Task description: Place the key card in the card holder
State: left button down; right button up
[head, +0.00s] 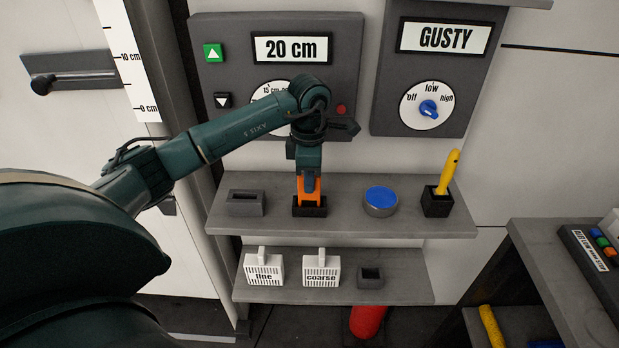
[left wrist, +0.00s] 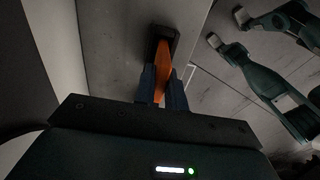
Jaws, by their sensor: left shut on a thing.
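My left gripper (head: 309,178) points down over the upper shelf and is shut on an orange thing (head: 309,190). The orange thing stands upright, its lower end in a small black holder (head: 309,209). The left wrist view shows the orange thing (left wrist: 163,62) between my fingers and its far end in the dark holder (left wrist: 162,33). I cannot tell whether it is the key card; no other card shows clearly. A grey block with a slot (head: 245,205), perhaps the card holder, sits empty to the left on the same shelf. My right gripper is not in view.
On the upper shelf (head: 345,225) are a blue-topped round tin (head: 380,200) and a yellow-handled tool (head: 447,172) in a black cup. The lower shelf holds white boxes marked fine (head: 263,270) and coarse (head: 321,270), and a small dark holder (head: 370,277). Control panels hang behind.

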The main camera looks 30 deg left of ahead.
pick_arm(q)
jog(key=shift+f, duration=0.35)
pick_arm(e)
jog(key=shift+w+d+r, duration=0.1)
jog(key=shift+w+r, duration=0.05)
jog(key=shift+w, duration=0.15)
pick_arm(q)
jog(key=shift+f, duration=0.2)
jog(key=c, duration=1.5)
grip_release()
jog(key=shift+r, duration=0.1)
jog(key=shift+o, duration=0.2)
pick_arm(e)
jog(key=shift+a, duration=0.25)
